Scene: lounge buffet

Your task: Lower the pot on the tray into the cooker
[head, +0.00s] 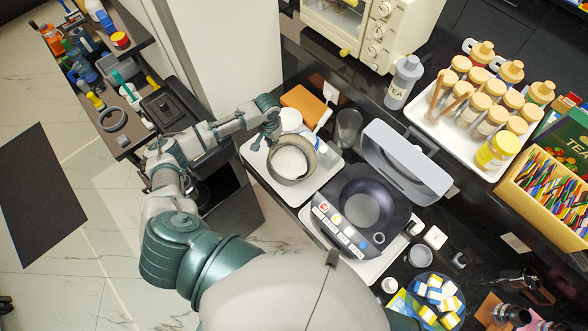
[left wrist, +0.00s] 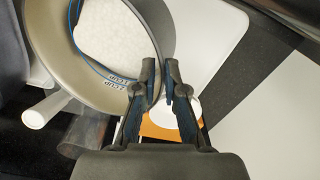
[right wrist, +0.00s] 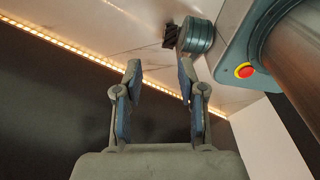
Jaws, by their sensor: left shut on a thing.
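A grey pot (head: 291,179) with pale contents is over the white tray (head: 256,169) in the head view; whether it touches the tray I cannot tell. In the left wrist view the pot (left wrist: 52,50) shows printed cup marks inside. My left gripper (head: 268,118) is shut on the pot's rim at its far left side; its fingertips (left wrist: 164,85) pinch the wall. The cooker (head: 334,196) stands right of the tray, its lid (head: 408,162) swung open and its dark round well empty. My right gripper (right wrist: 160,75) is open and empty in the right wrist view, away from these things.
An orange-brown block (head: 302,104) and a clear cup (head: 347,127) are behind the tray. A tea canister (head: 403,83) stands farther back. A small cup (head: 420,255) and a blue plate of packets (head: 417,314) lie front right of the cooker.

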